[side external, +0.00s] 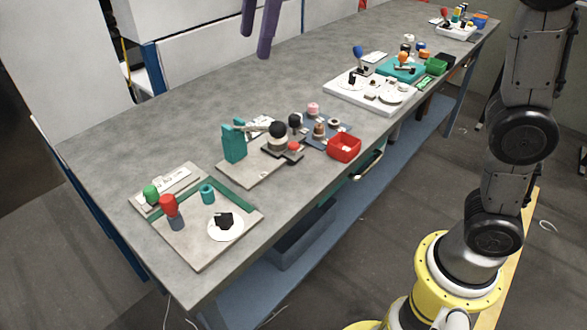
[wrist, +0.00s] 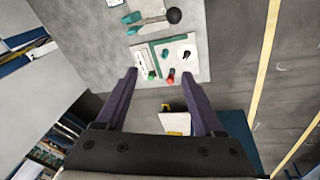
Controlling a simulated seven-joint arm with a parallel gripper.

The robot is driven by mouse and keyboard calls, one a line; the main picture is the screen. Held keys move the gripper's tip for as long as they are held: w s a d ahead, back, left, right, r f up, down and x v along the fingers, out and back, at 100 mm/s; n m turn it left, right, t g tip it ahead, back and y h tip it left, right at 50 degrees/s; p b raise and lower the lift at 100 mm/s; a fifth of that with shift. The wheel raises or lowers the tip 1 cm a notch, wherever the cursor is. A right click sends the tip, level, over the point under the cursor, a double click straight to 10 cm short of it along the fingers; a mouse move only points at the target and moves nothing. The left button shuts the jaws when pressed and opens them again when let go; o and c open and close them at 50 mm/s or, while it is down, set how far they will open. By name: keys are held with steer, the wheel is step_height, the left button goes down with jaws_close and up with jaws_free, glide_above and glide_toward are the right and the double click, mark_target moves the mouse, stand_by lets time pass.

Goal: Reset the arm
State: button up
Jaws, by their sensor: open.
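My gripper (side external: 262,25) shows at the top of the side external view, its purple fingers hanging well above the grey table (side external: 95,140). In the wrist view my gripper (wrist: 163,105) has its two fingers spread apart, with nothing between them. The nearest board (side external: 200,255) on the table carries a green knob (side external: 151,194), a red knob (side external: 168,205), a teal ring (side external: 207,193) and a black piece on a white disc (side external: 225,229). The board also shows beyond the fingertips in the wrist view (wrist: 200,58).
A second board (side external: 248,180) with a teal block (side external: 233,142) and a black ball (side external: 277,130) stands mid-table, near a red bin (side external: 344,147). A white board (side external: 350,98) and a white tray (side external: 456,33) lie farther back. The table's left strip is clear.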

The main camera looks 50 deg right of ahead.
steer(key=s+d+f+m+t, duration=0.2)
steer(key=s+d+m, duration=0.3)
steer(key=s+d, duration=0.7)
steer(key=s+f+m+t, duration=0.1)
steer(key=s+f+m, duration=0.7)
steer(key=s+f, duration=0.3)
step_height(320, 180, down, 4)
steer(key=shift+d+f+m+h, duration=0.2)
steer(key=shift+d+m+h, duration=0.15)
steer(key=shift+m+h, duration=0.05)
